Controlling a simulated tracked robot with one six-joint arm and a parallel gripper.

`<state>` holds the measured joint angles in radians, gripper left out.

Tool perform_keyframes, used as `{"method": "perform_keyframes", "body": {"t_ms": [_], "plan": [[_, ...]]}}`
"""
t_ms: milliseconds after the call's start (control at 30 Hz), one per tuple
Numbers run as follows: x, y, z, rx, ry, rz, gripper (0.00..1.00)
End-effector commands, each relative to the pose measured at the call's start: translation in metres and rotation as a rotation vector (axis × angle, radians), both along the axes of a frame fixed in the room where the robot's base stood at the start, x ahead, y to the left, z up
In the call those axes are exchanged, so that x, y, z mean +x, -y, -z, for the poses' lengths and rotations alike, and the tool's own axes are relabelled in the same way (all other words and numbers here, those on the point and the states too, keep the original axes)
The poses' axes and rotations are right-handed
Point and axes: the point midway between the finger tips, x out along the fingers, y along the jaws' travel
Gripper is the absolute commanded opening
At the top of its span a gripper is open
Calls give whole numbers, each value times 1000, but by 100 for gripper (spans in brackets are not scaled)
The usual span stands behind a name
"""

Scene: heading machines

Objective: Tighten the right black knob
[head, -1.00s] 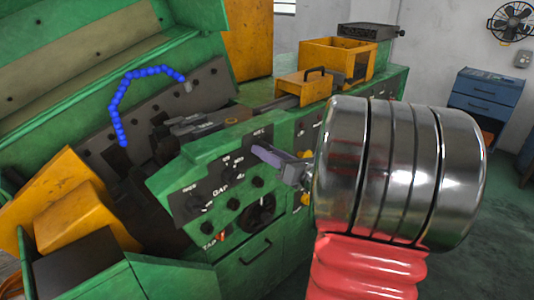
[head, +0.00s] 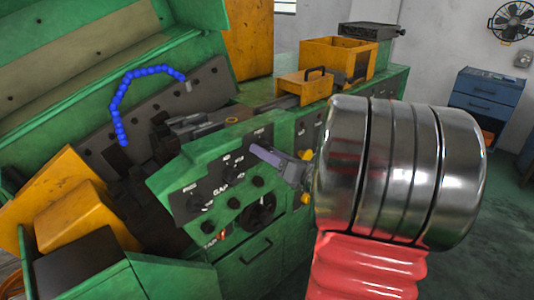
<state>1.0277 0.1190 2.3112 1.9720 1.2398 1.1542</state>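The green machine's dark control panel (head: 222,187) carries several black knobs. The right black knob appears to be the small round one (head: 257,181) just below my gripper's finger. Another black knob (head: 234,203) sits lower left of it, and a larger black dial (head: 260,212) lies below. My gripper (head: 264,154) points left, in front of the panel's upper right part. It shows edge-on as one purple-grey finger shape, so its opening is hidden. I see no clear contact with the knob.
My large metal arm link hides the area to the right. A red switch (head: 222,233) sits at the panel's bottom. A yellow handled box (head: 305,88) and yellow bin (head: 335,58) stand on the machine. A blue cabinet (head: 486,98) is at the back right.

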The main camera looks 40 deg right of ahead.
Motion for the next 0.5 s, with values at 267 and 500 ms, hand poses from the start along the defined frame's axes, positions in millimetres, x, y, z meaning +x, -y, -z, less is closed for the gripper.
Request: {"method": "perform_keyframes", "body": {"t_ms": [267, 500], "plan": [[0, 1, -2, -3, 3, 1, 51], [-10, 2, -3, -3, 5, 4, 51]]}}
